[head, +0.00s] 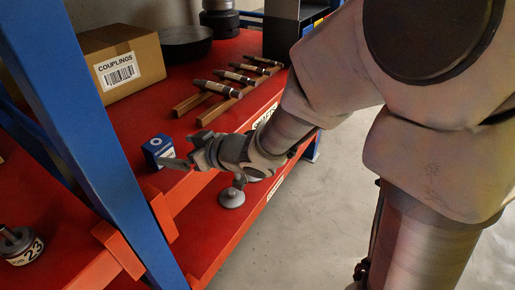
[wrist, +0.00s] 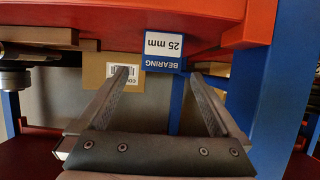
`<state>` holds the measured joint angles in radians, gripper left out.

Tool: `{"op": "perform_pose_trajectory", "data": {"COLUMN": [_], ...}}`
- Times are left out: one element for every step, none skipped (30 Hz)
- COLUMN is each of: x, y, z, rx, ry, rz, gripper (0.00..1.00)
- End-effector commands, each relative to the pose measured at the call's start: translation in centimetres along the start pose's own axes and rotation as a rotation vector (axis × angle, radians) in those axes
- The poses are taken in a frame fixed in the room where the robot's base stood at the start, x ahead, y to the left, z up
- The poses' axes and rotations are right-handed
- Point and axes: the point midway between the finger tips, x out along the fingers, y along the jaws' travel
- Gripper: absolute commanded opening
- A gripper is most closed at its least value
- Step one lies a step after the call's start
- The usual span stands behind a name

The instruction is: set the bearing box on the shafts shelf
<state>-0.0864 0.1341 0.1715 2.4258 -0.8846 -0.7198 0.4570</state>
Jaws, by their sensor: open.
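The bearing box (head: 157,150) is small and blue with a white label. It stands on the red shafts shelf (head: 225,62), close to the front edge and the blue post. In the wrist view, which is upside down, the bearing box (wrist: 163,52) shows its "BEARING 25 mm" label. My gripper (head: 183,157) is just right of the box, its fingers pointing toward it. In the wrist view my gripper (wrist: 160,76) is open, with a fingertip to either side of the box in the picture and nothing held. Whether a finger touches the box cannot be told.
Several shafts (head: 240,77) lie on wooden rails behind my gripper. A couplings carton (head: 118,66) stands farther back on the shelf. A blue post (head: 85,130) rises left of the box. A grey round part (head: 232,198) sits on the lower shelf. Open floor lies right.

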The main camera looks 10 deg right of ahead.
Motion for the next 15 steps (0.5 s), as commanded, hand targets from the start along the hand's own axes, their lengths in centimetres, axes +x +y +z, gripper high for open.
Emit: {"op": "perform_pose_trajectory", "data": {"x": [-0.3, -0.6, -1.2, -1.9, -2.6, -3.9, -5.0, -6.3, -8.1, -9.5, -11.0, -12.9, -14.3, -15.7, -17.6], "y": [0.5, 1.0, 1.9, 2.8, 3.7, 5.0, 6.0, 7.0, 8.2, 8.9, 9.5, 10.0, 10.2, 10.3, 10.3], "z": [-0.1, -0.2, -0.4, -0.5, -0.6, -0.7, -0.8, -0.8, -0.8, -0.7, -0.6, -0.3, -0.1, 0.2, 0.6], "rx": [-0.004, -0.006, -0.011, -0.014, -0.015, -0.015, -0.010, -0.003, 0.013, 0.027, 0.044, 0.072, 0.095, 0.121, 0.157], "ry": [-0.007, -0.013, -0.028, -0.042, -0.060, -0.087, -0.111, -0.135, -0.169, -0.195, -0.222, -0.257, -0.283, -0.310, -0.345], "rz": [0.024, 0.047, 0.087, 0.126, 0.170, 0.237, 0.290, 0.344, 0.412, 0.461, 0.505, 0.558, 0.594, 0.626, 0.663], "gripper": [1.00, 1.00, 1.00, 1.00, 1.00, 1.00, 1.00, 1.00, 1.00, 1.00, 1.00, 1.00, 1.00, 1.00, 1.00]}}
